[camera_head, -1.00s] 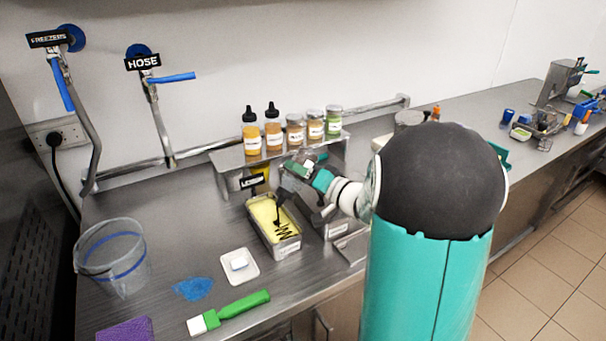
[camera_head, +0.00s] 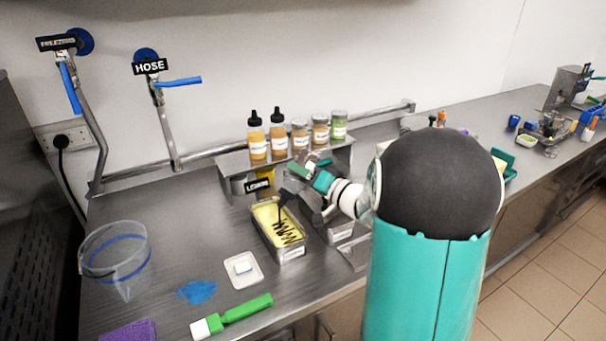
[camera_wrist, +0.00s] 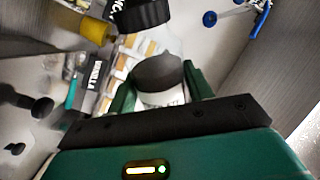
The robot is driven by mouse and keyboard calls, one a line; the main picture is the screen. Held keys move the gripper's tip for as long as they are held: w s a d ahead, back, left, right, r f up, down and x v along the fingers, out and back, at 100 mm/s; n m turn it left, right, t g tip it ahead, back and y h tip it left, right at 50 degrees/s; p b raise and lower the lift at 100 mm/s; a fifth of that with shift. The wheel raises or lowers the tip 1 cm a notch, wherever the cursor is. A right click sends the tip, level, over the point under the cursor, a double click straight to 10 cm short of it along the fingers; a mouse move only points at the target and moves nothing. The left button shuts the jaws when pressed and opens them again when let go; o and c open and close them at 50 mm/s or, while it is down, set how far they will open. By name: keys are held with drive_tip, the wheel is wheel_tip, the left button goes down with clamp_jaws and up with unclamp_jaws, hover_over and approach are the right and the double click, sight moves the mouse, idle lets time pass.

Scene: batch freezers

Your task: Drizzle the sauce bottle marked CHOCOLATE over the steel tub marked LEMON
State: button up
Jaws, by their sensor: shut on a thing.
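The steel tub (camera_head: 293,252) stands on the counter, holding pale yellow contents with a dark zigzag of sauce over the front part. A sign (camera_head: 258,186) behind it appears to read LEMON. My gripper (camera_head: 309,172) is above the tub's back right side, shut on a dark sauce bottle (camera_head: 291,188). The bottle is tipped, with its dark tip down over the tub and a dark stream beneath it. In the wrist view the bottle (camera_wrist: 158,72) sits between the green fingers of my gripper (camera_wrist: 160,88); its label is not readable.
A steel shelf (camera_head: 235,163) behind holds two capped bottles (camera_head: 257,140) and several jars (camera_head: 320,131). Left of the tub are a white dish (camera_head: 243,281), a blue patch (camera_head: 197,291), a green-handled brush (camera_head: 240,311) and a clear bucket (camera_head: 115,262). Another steel tub (camera_head: 341,233) stands close right.

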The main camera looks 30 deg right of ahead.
drive_tip(key=shift+w, duration=0.1)
drive_tip(key=shift+w, duration=2)
drive_tip(key=shift+w, duration=2.1)
drive_tip(key=m, duration=0.4)
drive_tip(key=shift+r, duration=0.1)
drive_tip(key=shift+r+m, duration=0.6)
drive_tip(key=shift+m, duration=0.55)
drive_tip(key=shift+r+m, duration=0.6)
drive_tip(key=shift+m, duration=0.55)
